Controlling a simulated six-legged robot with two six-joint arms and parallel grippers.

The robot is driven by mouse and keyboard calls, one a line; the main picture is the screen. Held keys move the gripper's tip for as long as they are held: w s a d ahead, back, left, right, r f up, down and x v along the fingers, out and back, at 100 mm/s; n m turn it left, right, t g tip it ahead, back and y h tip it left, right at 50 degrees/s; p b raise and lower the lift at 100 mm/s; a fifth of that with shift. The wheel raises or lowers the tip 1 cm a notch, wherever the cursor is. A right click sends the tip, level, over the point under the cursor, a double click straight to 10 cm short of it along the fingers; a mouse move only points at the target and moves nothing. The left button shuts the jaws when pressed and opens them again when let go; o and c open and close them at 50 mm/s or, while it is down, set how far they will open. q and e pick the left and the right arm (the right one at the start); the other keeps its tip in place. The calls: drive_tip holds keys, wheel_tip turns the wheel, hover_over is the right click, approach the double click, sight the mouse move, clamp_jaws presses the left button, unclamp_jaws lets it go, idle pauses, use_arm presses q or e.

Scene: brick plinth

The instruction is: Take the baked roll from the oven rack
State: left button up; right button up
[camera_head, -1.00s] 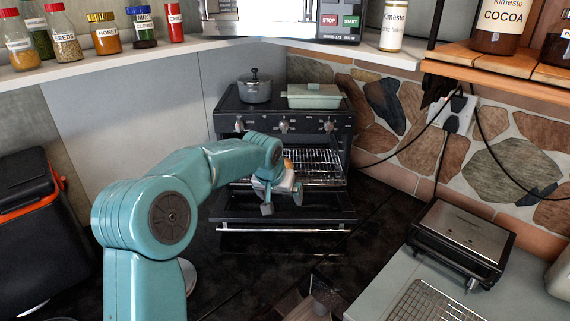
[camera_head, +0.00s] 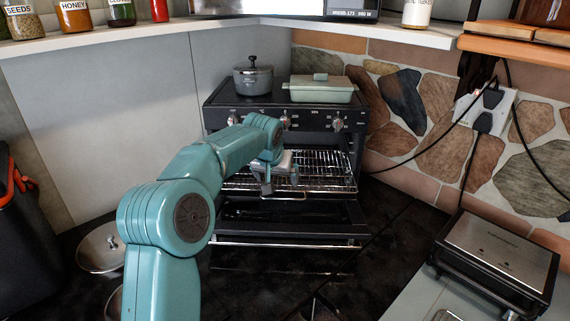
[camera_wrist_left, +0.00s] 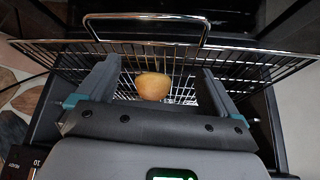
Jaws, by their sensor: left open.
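The oven (camera_head: 290,115) stands ahead with its door (camera_head: 290,240) folded down and its wire rack (camera_head: 325,175) slid part way out. My left gripper (camera_head: 280,183) is over the rack, open, fingers spread. In the left wrist view, the golden-brown baked roll (camera_wrist_left: 153,87) shows between and beyond the two fingers (camera_wrist_left: 158,74), with a gap on each side. The rack's wires (camera_wrist_left: 255,70) and front handle (camera_wrist_left: 145,17) also show there. In the head view the roll is hidden behind my gripper. My right gripper is not clearly visible.
A grey pot (camera_head: 253,80) and a pale green lidded dish (camera_head: 320,90) sit on the oven top. A contact grill (camera_head: 500,255) stands on the counter at right. A round lid (camera_head: 101,247) lies at lower left. Black cables hang from a wall socket (camera_head: 485,108).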

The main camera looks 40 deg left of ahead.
use_arm(q)
drive_tip(key=shift+w+a+r+p, duration=0.1)
drive_tip(key=shift+w+a+p, duration=0.25)
drive_tip(key=shift+w, duration=0.4)
drive_tip(key=shift+w+a, duration=0.15)
drive_tip(key=shift+w, duration=0.35)
drive_tip(key=shift+w+a+r+p, duration=0.1)
drive_tip(key=shift+w+a+p, duration=0.25)
drive_tip(key=shift+p, duration=0.35)
drive_tip(key=w+p, duration=0.1)
drive_tip(key=w+a+p, duration=0.1)
drive_tip(key=p, duration=0.1)
drive_tip(key=w+p, duration=0.1)
drive_tip(key=shift+w+a, duration=0.35)
drive_tip(key=shift+a, duration=0.05)
drive_tip(key=shift+a+f, duration=0.15)
drive_tip(key=shift+f, duration=0.5)
drive_tip(key=shift+w+f, duration=0.15)
drive_tip(key=shift+w, duration=0.05)
drive_tip(key=c, duration=1.1)
